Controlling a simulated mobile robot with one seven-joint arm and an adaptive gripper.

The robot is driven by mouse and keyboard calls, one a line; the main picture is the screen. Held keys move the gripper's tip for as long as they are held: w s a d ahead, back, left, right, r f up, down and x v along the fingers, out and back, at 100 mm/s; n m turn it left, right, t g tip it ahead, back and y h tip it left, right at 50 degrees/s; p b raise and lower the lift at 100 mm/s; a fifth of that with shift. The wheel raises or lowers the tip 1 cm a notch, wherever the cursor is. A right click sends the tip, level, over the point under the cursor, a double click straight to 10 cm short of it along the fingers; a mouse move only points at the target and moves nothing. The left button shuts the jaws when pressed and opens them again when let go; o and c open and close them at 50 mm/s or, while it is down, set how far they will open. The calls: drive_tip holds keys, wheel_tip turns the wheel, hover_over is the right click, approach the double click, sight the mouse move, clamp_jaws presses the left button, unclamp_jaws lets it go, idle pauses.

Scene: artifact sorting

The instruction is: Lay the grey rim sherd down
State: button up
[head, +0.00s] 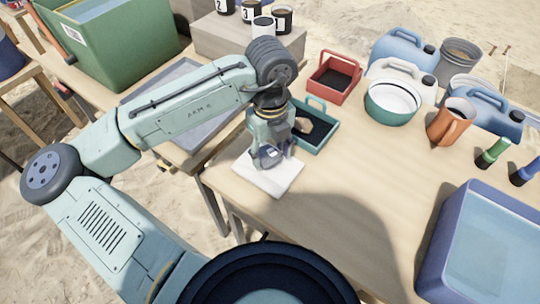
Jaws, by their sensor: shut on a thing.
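My gripper (268,160) points down just above a white pad (285,183) near the table's front-left corner. It is shut on the grey rim sherd, which is largely hidden by the fingers and hard to tell apart from them. I cannot tell whether the sherd touches the pad. Behind the gripper is a teal tray (327,140) with a dark lining, holding a tan piece (303,125) partly covered by my gripper.
A red tray (350,94) stands behind the teal one. A white-and-teal basin (392,101), an orange jug (451,122) and blue jerrycans (402,50) stand farther right. A blue water tub (447,245) is at front right. The table's middle (390,170) is clear.

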sight(270, 157)
drive_tip(key=shift+f+p, duration=0.3)
drive_tip(key=shift+f, duration=1.5)
drive_tip(key=shift+f, duration=0.15)
drive_tip(key=o, duration=1.1)
drive_tip(key=shift+o, duration=0.2)
wheel_tip(270, 157, up, 12)
drive_tip(key=shift+r+b, duration=0.2)
drive_tip(key=shift+b, duration=0.25)
drive_tip(key=shift+w, duration=0.1)
